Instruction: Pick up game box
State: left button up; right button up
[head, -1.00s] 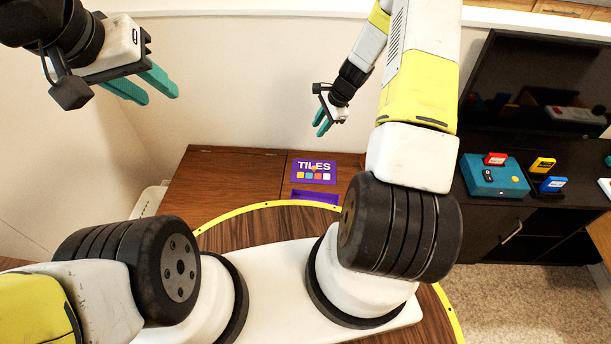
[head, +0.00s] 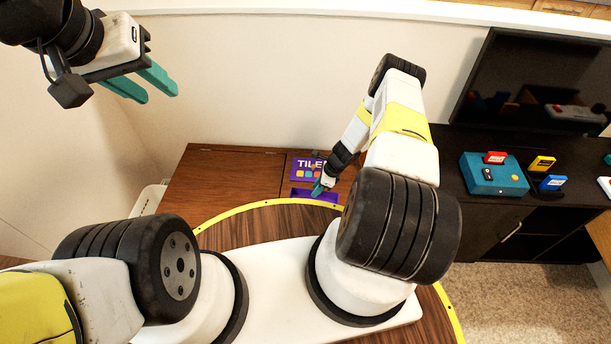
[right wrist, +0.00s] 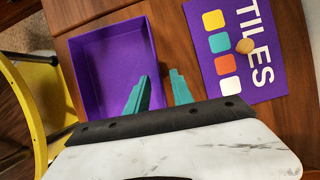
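The game box shows as two purple parts on the brown cabinet. A flat panel marked TILES with coloured squares (head: 301,170) lies behind an open, empty purple tray (head: 330,197); in the right wrist view they are the panel (right wrist: 218,83) and the tray (right wrist: 100,55). My right gripper (head: 317,188) is at the tray, partly covering it. In the right wrist view its teal fingers (right wrist: 158,80) are apart, one over the tray's inside and one beyond its wall; contact cannot be told. My left gripper (head: 162,95) is open and empty, raised at upper left.
A small round wooden knob (right wrist: 245,46) sits on the panel. The brown cabinet top (head: 225,175) is clear to the left. A dark stand at right holds a teal console (head: 494,177) and several cartridges. A yellow-rimmed round edge (head: 240,212) lies in front.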

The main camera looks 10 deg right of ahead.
jog(key=shift+x, duration=0.85)
jog(key=shift+c, duration=0.5)
grip_shut()
